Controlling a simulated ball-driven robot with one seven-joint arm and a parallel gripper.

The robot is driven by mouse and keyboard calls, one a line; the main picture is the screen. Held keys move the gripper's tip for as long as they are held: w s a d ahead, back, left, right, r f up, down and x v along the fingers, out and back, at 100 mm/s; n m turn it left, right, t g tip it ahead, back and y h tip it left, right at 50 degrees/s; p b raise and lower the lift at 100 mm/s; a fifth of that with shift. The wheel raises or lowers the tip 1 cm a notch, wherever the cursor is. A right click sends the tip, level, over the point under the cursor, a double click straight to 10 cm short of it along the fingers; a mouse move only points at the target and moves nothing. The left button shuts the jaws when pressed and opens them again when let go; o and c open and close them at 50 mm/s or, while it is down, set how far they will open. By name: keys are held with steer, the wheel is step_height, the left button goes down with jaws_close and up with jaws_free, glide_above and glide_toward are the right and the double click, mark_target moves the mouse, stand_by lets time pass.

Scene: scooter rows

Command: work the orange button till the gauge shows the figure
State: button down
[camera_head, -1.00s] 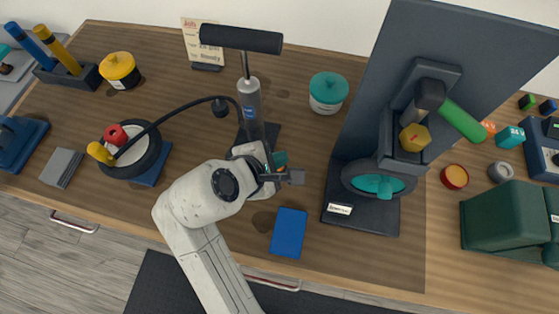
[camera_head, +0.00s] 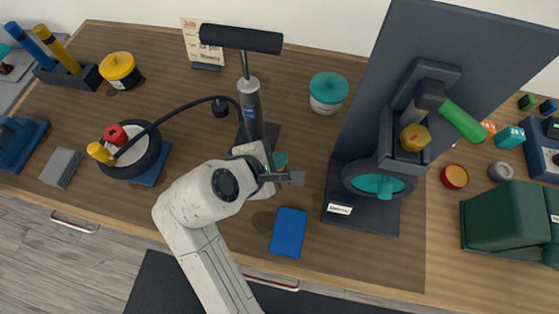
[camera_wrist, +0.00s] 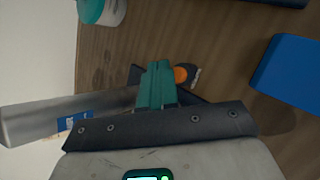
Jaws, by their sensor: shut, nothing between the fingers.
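The orange button (camera_wrist: 181,75) shows in the wrist view, just right of my gripper's fingertips (camera_wrist: 160,68). It sits by a dark base on the table; whether the fingers touch it I cannot tell. In the head view my gripper (camera_head: 280,159) is low beside the foot of the silver floor pump (camera_head: 250,105), its teal fingers shut and empty, and the button is hidden. The pump's body also lies across the left of the wrist view (camera_wrist: 35,118). A job card (camera_head: 200,40) stands behind, partly covered by the pump handle. I cannot make out a gauge reading.
A blue block (camera_head: 288,232) lies in front of my gripper. A dark stand with a wheel (camera_head: 350,178) is to the right. A black hose (camera_head: 185,107) runs left to a small tyre (camera_head: 150,165). A teal-lidded jar (camera_head: 328,90) stands behind.

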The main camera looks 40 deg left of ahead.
steer(key=shift+f, duration=0.1)
stand_by(0.6)
steer(key=shift+f, duration=0.3)
steer(key=shift+f, duration=0.45)
stand_by(1.8)
steer(key=shift+r+p, duration=0.1)
steer(key=shift+p, duration=0.35)
steer(key=shift+r+p, duration=0.8)
steer(key=shift+p, duration=0.3)
step_height(320, 180, up, 5)
steer(key=p, duration=0.5)
steer(key=shift+s, duration=0.1)
